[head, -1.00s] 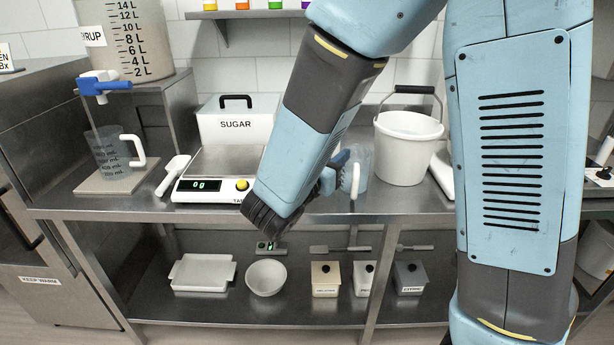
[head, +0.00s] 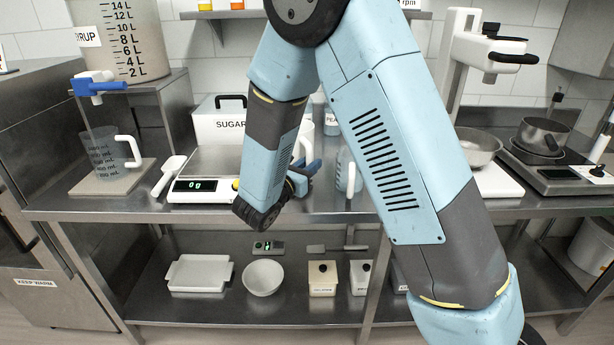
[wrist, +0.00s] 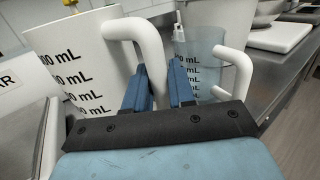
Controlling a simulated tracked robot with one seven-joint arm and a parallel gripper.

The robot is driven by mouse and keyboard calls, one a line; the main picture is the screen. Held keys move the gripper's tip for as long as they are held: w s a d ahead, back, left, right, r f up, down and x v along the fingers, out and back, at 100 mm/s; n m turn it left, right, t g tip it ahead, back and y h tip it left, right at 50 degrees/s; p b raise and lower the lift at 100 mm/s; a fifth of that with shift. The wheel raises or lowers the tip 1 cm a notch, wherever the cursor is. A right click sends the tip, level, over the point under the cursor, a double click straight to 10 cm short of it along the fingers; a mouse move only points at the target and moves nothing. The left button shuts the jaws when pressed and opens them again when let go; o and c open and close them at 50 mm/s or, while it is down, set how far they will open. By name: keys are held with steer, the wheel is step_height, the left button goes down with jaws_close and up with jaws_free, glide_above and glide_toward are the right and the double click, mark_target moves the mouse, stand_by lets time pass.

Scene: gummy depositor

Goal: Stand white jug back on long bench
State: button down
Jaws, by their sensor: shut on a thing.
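The white jug (wrist: 80,62), with black mL marks and a white handle (wrist: 148,48), fills the left of the wrist view. My gripper (wrist: 160,75) is shut on the handle, with its blue fingers at the handle's lower part. In the head view my gripper (head: 308,168) is just above the front of the long bench (head: 130,205), right of the scale. My arm hides most of the jug there. The jug's base is hidden, so I cannot tell whether it touches the bench.
A translucent jug (head: 345,172) stands close to the right of my gripper; it also shows in the wrist view (wrist: 200,65). The scale (head: 195,185) and sugar box (head: 218,125) are on the left. A white bucket (wrist: 225,22) stands behind the translucent jug.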

steer(key=shift+w+f, duration=0.2)
steer(key=shift+f, duration=1.6)
steer(key=c, duration=1)
jaws_free()
steer(key=shift+f, duration=0.1)
steer(key=shift+o, duration=0.2)
